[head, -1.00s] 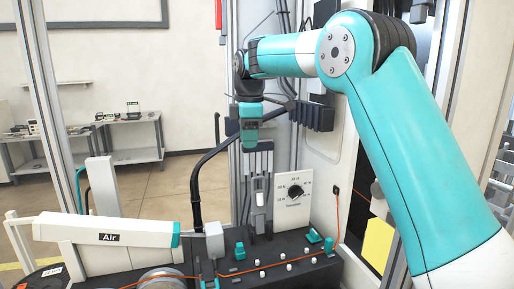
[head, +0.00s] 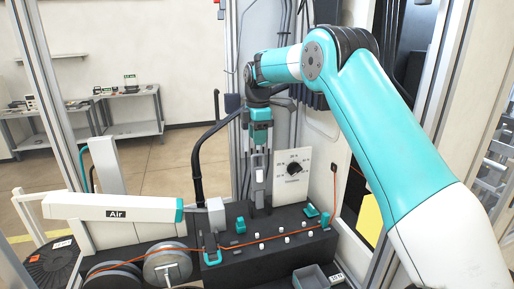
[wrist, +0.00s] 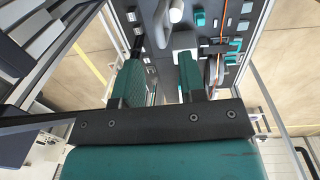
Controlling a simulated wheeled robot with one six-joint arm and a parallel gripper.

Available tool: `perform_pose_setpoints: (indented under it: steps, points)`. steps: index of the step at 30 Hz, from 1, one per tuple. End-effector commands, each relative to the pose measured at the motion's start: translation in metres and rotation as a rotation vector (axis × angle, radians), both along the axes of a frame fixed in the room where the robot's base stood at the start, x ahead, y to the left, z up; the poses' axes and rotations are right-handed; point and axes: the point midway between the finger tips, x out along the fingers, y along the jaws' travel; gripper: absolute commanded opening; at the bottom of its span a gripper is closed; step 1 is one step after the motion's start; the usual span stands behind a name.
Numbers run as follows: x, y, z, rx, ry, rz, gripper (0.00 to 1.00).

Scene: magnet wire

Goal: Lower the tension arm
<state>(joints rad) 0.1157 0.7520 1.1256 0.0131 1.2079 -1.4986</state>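An upright lever-like post with a white block (head: 259,174) stands on the black machine top, below the dial plate's left side. It may be the tension arm, but I cannot tell for sure. My gripper (head: 258,152) points down just above or in front of this post; the exact gap is unclear. In the wrist view, the two fingers of my gripper (wrist: 158,62) are apart, with nothing visibly held between them.
A dial plate (head: 304,176) stands behind the black box (head: 265,246), which carries teal clips and white pegs. An orange wire (head: 290,238) runs across it to spools (head: 168,262) at left. A white "Air" arm (head: 110,208) and a grey tray (head: 312,277) are near.

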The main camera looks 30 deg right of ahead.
Motion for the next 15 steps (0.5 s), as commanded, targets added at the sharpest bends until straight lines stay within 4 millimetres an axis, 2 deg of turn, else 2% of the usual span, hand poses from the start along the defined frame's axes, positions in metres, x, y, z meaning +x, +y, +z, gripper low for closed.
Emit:
perform_pose_setpoints:
  steps: [7,15]
  points:
    - [0.002,-0.001,-0.038,0.001,0.003,0.0,0.38]
    - [0.003,-0.001,-0.052,0.0,-0.001,0.0,0.38]
